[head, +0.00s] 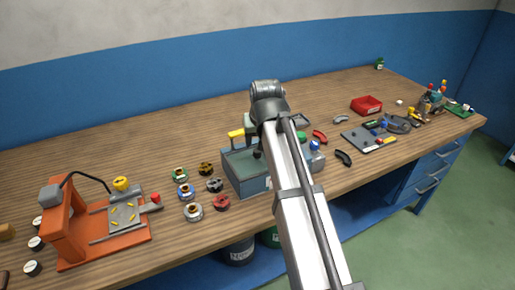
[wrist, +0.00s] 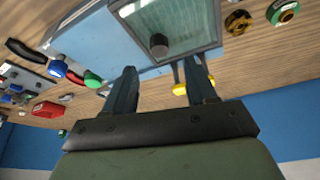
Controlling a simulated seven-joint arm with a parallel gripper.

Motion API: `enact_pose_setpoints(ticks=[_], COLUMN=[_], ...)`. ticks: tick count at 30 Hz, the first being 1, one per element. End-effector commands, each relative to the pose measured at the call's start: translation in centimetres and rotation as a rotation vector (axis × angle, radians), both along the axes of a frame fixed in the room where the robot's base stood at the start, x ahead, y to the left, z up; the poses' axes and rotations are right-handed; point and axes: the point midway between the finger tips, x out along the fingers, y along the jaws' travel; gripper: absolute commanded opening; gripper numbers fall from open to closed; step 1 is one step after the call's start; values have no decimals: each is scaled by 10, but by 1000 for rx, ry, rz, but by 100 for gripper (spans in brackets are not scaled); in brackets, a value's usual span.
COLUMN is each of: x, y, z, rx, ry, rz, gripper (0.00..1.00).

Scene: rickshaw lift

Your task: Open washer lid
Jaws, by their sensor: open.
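The washer is a blue-grey box (head: 247,185) in the middle of the bench, partly hidden by my arm. Its lid has a greenish glass panel (head: 240,163) and lies flat over the box, looking closed. In the head view the fingers are mostly hidden by my arm.
A yellow part (head: 236,133) is behind the washer. Several coloured spools (head: 187,191) and an orange machine (head: 75,225) stand to the left. A red bin (head: 366,105) and a grey tray with tools (head: 368,138) are to the right. Bare bench lies along the back.

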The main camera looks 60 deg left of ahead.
Motion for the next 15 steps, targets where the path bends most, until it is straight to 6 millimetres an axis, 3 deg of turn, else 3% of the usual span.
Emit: enact_pose_setpoints(ticks=[9, 15], x=[5, 6], y=[17, 21], z=[-41, -52], rx=[-1, 1], ry=[0, 0], rz=[0, 0], gripper=[56, 56])
